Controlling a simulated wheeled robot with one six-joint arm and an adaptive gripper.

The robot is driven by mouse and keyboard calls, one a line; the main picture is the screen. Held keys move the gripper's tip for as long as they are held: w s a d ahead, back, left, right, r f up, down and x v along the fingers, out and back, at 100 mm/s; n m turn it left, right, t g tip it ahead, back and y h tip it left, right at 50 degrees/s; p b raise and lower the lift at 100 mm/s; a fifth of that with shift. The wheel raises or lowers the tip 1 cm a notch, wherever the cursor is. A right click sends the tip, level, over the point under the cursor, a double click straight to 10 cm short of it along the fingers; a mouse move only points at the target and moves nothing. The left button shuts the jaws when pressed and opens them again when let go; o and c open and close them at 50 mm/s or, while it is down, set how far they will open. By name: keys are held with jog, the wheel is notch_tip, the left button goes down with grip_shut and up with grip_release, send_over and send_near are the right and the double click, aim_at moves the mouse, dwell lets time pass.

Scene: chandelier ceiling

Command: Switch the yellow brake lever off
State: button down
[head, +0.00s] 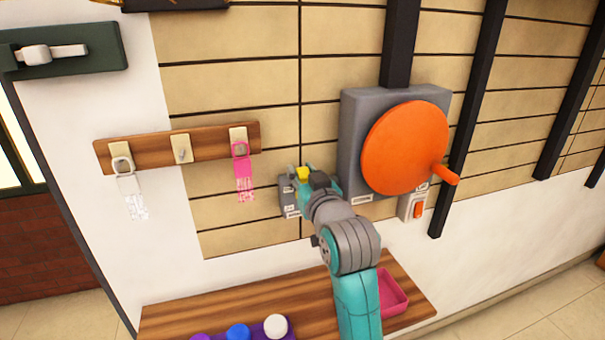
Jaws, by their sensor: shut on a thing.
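The yellow brake lever (303,173) shows as a small yellow tip above my gripper, at the left of the orange wheel. Its grey base box (288,197) is fixed to the wall and is partly covered by my gripper and arm. My gripper (306,181) is at the lever, shut on it; the fingers themselves are small and partly hidden. The lower part of the lever is hidden, so I cannot tell its exact position.
A grey box (352,110) carries a large orange wheel (405,148) with a handle at right. Below it is a small orange switch (418,209). A wooden rack (210,146) holds keychains. A shelf (190,314) below carries a pink tray (392,293) and coloured round pieces.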

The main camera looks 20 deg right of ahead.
jog(key=shift+s+f, duration=0.1)
jog(key=shift+s, duration=0.05)
jog(key=s+f+t, duration=0.5)
jog(key=f+t, duration=0.4)
jog(key=shift+s+f, duration=0.2)
jog(key=shift+s, duration=0.15)
dwell(0.5)
jog(key=shift+f, duration=0.2)
jog(key=c, duration=0.8)
grip_release()
jog(key=shift+w, duration=0.1)
jog(key=shift+c, duration=0.2)
jog(key=shift+r, duration=0.2)
jog(key=v, duration=1.2)
